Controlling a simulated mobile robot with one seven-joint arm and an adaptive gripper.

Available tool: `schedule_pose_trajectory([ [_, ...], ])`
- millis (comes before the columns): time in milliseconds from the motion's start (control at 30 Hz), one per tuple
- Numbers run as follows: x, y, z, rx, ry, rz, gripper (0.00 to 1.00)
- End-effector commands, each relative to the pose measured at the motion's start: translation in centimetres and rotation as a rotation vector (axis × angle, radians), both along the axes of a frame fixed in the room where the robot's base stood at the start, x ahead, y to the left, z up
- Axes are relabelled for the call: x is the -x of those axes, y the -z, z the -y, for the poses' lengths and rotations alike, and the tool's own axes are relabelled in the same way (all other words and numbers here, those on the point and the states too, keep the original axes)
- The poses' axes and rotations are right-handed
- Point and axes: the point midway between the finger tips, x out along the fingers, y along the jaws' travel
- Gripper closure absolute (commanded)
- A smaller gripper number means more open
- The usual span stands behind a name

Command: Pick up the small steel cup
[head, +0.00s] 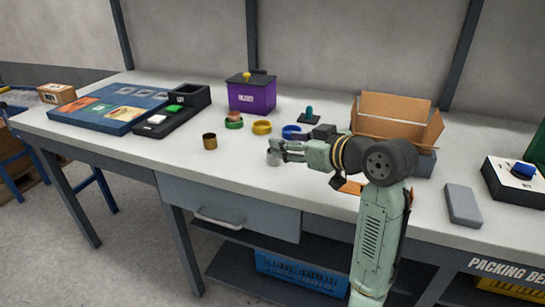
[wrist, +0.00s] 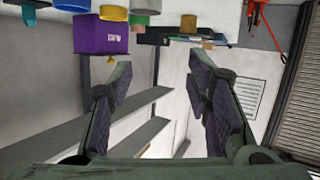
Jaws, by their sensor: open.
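The small steel cup (head: 273,159) appears as a small pale grey shape on the bench, just below and beside my fingertips in the head view and partly hidden by them. A grey cylinder cut off at the top edge of the wrist view (wrist: 72,5), which is upside down, looks like the same cup. My gripper (head: 277,150) reaches leftward over the bench near its front part. Its two fingers stand apart with nothing between them in the wrist view (wrist: 160,72). I cannot tell the exact gap between the fingers and the cup.
A copper cup (head: 209,142) stands to the left. An open cardboard box (head: 395,122) stands right. The bench front, left of my gripper, is clear.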

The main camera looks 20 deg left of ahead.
Motion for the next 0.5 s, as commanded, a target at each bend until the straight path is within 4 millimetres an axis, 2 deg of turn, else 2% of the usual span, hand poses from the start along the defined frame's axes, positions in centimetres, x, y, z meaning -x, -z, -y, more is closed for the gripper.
schedule_pose_trajectory([
  [33, 0.0, 0.8, 1.7, 0.028, -0.002, -0.028, 0.55],
  [67, 0.1, 1.2, 2.4, 0.042, -0.005, -0.041, 0.55],
  [167, 0.1, 2.1, 3.1, 0.065, -0.015, -0.066, 0.55],
  [500, -2.0, 4.0, -0.6, 0.068, -0.016, -0.070, 0.55],
])
